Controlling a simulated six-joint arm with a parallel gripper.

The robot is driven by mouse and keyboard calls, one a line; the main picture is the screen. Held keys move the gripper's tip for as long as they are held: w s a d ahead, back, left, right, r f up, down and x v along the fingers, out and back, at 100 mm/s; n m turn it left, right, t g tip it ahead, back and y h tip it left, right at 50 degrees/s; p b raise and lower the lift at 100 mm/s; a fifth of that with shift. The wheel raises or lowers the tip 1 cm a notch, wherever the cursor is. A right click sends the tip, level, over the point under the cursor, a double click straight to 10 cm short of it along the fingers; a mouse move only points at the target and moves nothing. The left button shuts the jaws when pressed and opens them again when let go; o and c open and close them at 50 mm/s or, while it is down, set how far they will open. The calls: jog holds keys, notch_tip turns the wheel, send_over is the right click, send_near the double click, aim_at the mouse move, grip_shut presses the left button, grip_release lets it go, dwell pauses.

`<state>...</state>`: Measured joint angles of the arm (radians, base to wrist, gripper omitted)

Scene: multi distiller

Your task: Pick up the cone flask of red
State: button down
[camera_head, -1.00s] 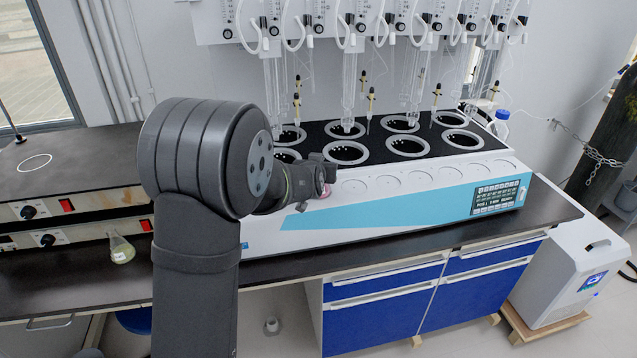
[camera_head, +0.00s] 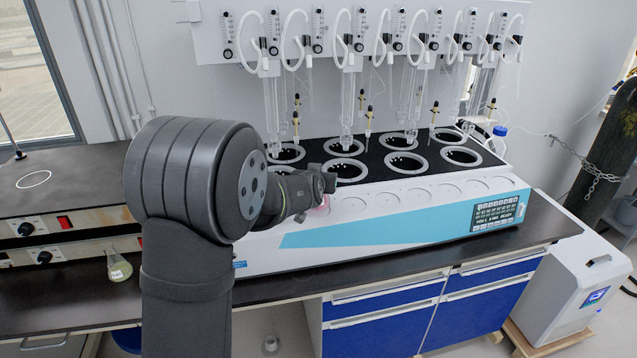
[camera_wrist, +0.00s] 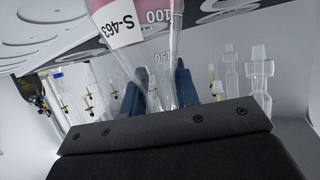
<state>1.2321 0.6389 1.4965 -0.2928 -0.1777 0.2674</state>
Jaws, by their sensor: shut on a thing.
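The cone flask of red (camera_wrist: 115,15) fills the top middle of the wrist view. It is clear glass with pink-red liquid, a white S-463 label and volume marks. My gripper (camera_wrist: 158,92) has its two blue fingers on either side of the narrow neck and is shut on it. In the head view my gripper (camera_head: 326,180) is at the front left of the distiller, and only a small pink patch of the flask (camera_head: 319,207) shows below it. The rest of the flask is hidden there by the gripper and wrist.
The white and blue distiller (camera_head: 380,232) has several ringed wells on its black top, with glass tubes and hoses above. A flask of pale yellow liquid (camera_head: 119,268) stands at left on the dark bench (camera_head: 60,310), near the heater boxes (camera_head: 60,225).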

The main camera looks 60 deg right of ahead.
notch_tip(320, 180, up, 2)
jog(key=shift+s, duration=0.1)
jog(key=s+a+r, duration=0.1)
jog(key=s+r, duration=0.5)
jog(key=s, duration=0.5)
jog(key=shift+a+r, duration=0.25)
jog(key=shift+a, duration=0.15)
dwell(0.4)
jog(key=shift+s, duration=0.1)
